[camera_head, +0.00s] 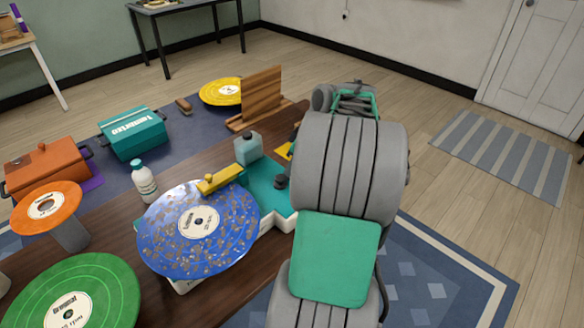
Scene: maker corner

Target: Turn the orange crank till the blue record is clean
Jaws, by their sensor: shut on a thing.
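The blue record (180,240) lies flat on the teal and white cleaning machine (262,186), in the middle of the head view. Brown specks and blotches cover much of its blue surface around the pale label. A yellow bar (220,179) reaches over the record's far edge. My arm comes up from the bottom right and covers the right side of the machine.
Beside the machine are a grey-blue bottle (249,149), a white bottle (144,183), an orange record (46,206) and a green record (72,296). Behind are an orange box (45,172), a teal box (133,135), a yellow record (221,92) and a wooden rack (262,96). Floor at right is open.

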